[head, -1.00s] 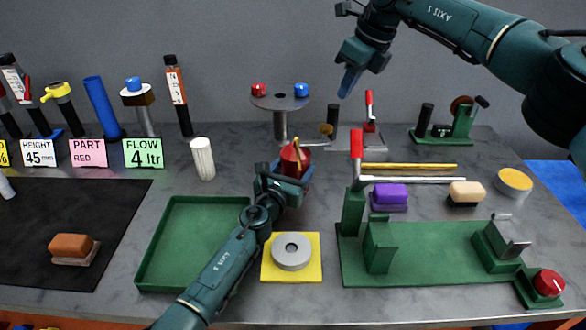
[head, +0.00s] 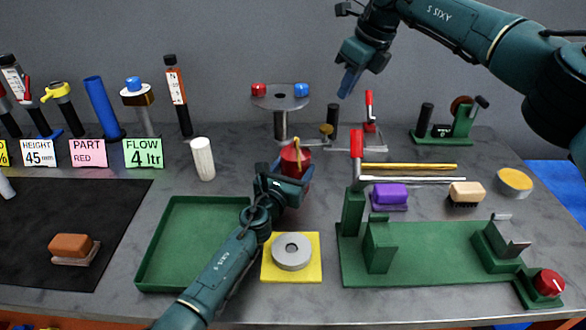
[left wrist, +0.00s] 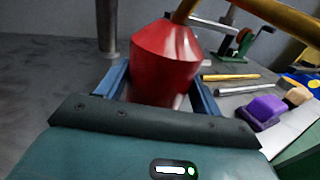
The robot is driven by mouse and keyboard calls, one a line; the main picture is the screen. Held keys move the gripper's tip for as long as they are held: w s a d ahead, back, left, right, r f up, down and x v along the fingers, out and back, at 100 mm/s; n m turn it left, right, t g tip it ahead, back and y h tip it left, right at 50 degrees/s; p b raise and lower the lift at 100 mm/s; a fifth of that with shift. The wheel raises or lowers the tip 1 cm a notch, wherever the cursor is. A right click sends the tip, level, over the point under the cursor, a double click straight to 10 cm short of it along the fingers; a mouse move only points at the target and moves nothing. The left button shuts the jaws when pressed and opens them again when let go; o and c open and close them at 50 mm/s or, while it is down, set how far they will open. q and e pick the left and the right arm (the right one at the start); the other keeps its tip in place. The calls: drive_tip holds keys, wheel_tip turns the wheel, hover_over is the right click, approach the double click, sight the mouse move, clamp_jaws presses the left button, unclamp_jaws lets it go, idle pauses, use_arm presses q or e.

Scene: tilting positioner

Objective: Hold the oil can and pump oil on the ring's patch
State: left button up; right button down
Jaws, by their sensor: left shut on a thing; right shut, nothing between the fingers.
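The red oil can (head: 293,158) with a brass spout stands upright behind my left gripper (head: 305,172). In the left wrist view the can (left wrist: 165,60) sits between the two blue fingers, and my left gripper (left wrist: 165,92) is shut on it. Its lower part is partly hidden by the gripper. The grey ring (head: 292,251) lies on a yellow square (head: 270,270) in front of the left gripper. I cannot make out a distinct patch on the ring. My right gripper (head: 348,84) is shut and empty, raised high above the back of the table.
A green tray (head: 143,266) lies left of the yellow square. A green fixture (head: 420,272) with a red-handled clamp stands to the right. A round plate on a post (head: 280,126) stands behind the can. A white cylinder (head: 203,159) stands further left.

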sight(330, 129)
drive_tip(key=shift+w+a+f+m+t+y, duration=0.35)
drive_tip(key=shift+f+m+t, duration=0.7)
drive_tip(key=shift+m, duration=0.95)
drive_tip(key=shift+w+a+f+m+t+y, duration=0.15)
drive_tip(key=shift+a+f+m+t+y, duration=0.35)
drive_tip(key=shift+f+m, duration=1.25)
drive_tip(key=shift+w+a+f+m+t+y, duration=0.35)
drive_tip(key=shift+f+m+t, duration=0.6)
drive_tip(key=shift+m, duration=1.3)
drive_tip(key=shift+s+a+f, duration=0.1)
